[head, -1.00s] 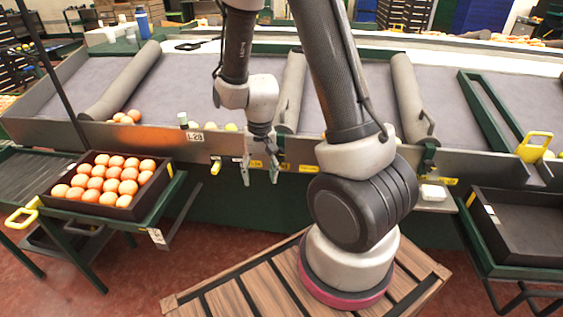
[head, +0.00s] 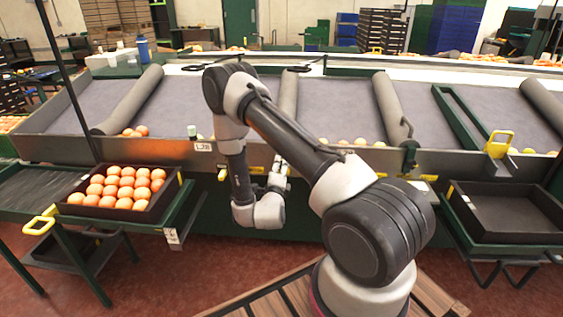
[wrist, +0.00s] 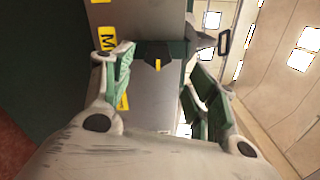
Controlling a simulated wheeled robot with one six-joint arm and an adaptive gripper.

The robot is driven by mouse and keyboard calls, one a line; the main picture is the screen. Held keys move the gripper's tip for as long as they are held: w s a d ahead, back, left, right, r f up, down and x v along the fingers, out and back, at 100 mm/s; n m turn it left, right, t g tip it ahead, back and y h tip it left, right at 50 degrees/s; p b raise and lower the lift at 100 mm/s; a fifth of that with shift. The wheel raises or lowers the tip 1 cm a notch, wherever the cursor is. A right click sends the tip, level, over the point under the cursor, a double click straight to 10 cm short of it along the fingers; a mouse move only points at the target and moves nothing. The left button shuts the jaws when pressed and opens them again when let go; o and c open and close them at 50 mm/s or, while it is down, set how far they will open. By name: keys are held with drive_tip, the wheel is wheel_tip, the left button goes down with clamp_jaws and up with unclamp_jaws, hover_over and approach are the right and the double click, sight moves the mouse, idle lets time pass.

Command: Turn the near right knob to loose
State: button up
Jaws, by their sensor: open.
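My gripper (head: 280,168) is at the front panel of the sorting table (head: 330,161), pointing at it, with my wrist low in front. In the wrist view my gripper (wrist: 158,70) is open, its green-padded fingers spread left and right. A dark green block with a yellow mark (wrist: 158,64) shows between them against the grey panel; it may be the knob, and I cannot tell whether the fingers touch it. A yellow label with an M (wrist: 107,39) is beside it. My arm hides much of the panel in the head view, so the knob's setting is unclear.
A crate of oranges (head: 160,206) stands on a green stand at left. An empty black tray (head: 510,212) is at right. Oranges lie along the table's front edge.

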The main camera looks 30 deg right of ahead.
drive_tip(key=x, duration=0.7)
drive_tip(key=shift+w+d, duration=0.2)
drive_tip(key=shift+w, duration=0.15)
drive_tip(key=c, duration=1.1)
